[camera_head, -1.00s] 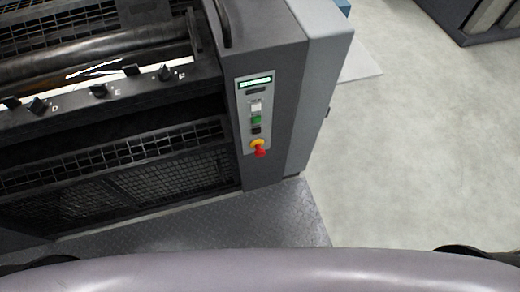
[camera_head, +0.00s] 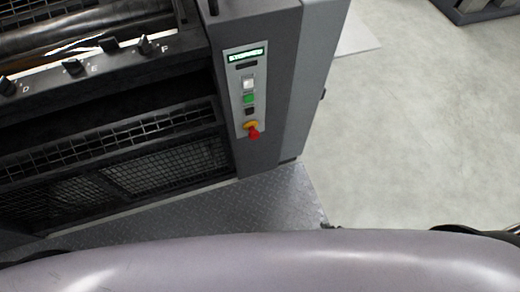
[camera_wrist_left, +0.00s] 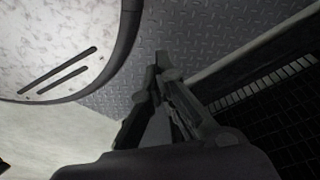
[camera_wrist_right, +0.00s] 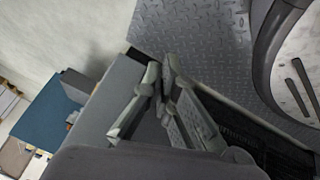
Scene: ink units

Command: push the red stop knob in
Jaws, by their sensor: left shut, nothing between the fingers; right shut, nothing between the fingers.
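The red stop knob (camera_head: 254,133) sits on a yellow collar (camera_head: 250,125) at the bottom of the control panel (camera_head: 238,103), on the front of the grey machine column. Both my grippers are well apart from it. In the right wrist view my right gripper (camera_wrist_right: 166,64) is shut and empty, its fingertips together. Only a small dark tip of it seems to show in the head view (camera_head: 329,227). In the left wrist view my left gripper (camera_wrist_left: 159,62) is shut and empty over the tread-plate floor. It cannot be made out in the head view.
Above the knob are a black, a green (camera_head: 249,98) and a white button and a lit display (camera_head: 245,56). A tread-plate step (camera_head: 200,207) lies before the machine. Pale floor (camera_head: 420,120) to the right is clear.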

